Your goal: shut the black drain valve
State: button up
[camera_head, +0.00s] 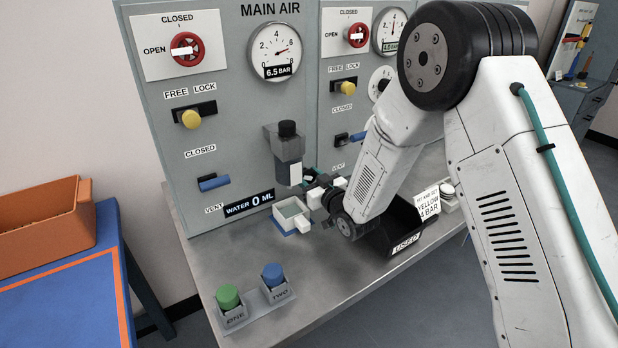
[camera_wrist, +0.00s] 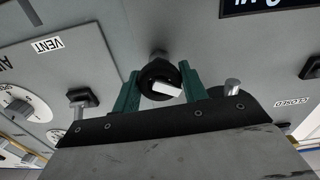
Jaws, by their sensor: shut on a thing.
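The black drain valve (camera_wrist: 155,75) is a round black knob with a white bar on its face, in the middle of the wrist view. The white bar lies nearly level, slightly tilted. My gripper (camera_wrist: 159,90) is shut on the valve, with one green finger on each side of it. In the head view my gripper (camera_head: 318,184) is beside the lower end of the grey filter unit (camera_head: 288,146). The valve is hard to make out there, behind the fingers and wrist.
A small white cup (camera_head: 292,216) stands on the bench (camera_head: 330,285) below the filter. A black "USED" tray (camera_head: 400,242) is under my wrist. Green (camera_head: 228,296) and blue (camera_head: 273,273) buttons stand at the front. The "WATER" display (camera_head: 248,203) reads 0 ML.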

jog(key=o, duration=1)
jog(key=v, duration=0.8)
jog(key=shift+w, duration=0.1)
